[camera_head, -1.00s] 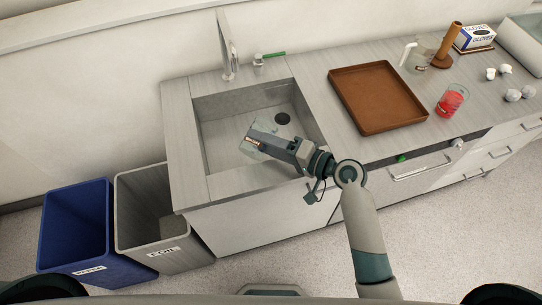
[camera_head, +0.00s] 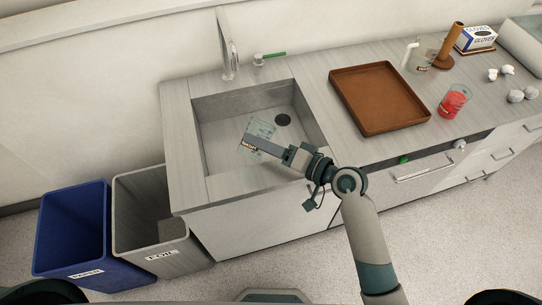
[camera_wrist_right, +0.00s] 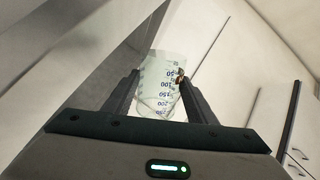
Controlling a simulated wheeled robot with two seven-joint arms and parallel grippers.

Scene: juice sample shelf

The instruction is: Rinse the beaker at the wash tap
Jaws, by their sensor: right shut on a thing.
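The clear beaker (camera_head: 261,130) is over the basin of the sink (camera_head: 222,165), in front of the dark drain. My right gripper (camera_head: 262,143) is shut on it; the fingers lie on both sides of its wall. In the right wrist view the beaker (camera_wrist_right: 160,85) shows volume marks between the two fingers, with a small dark and orange label partly behind the right finger. No liquid can be made out in it. The wash tap (camera_head: 232,62) stands at the back edge of the sink, behind the beaker and apart from it. My left gripper is not in view.
A green-handled fitting (camera_head: 270,55) sits beside the tap. A brown tray (camera_head: 372,72), a container of red liquid (camera_head: 454,101), a clear jug (camera_head: 418,58) and a glove box (camera_head: 476,37) stand to the right. Blue (camera_head: 72,230) and grey (camera_head: 150,220) bins stand left.

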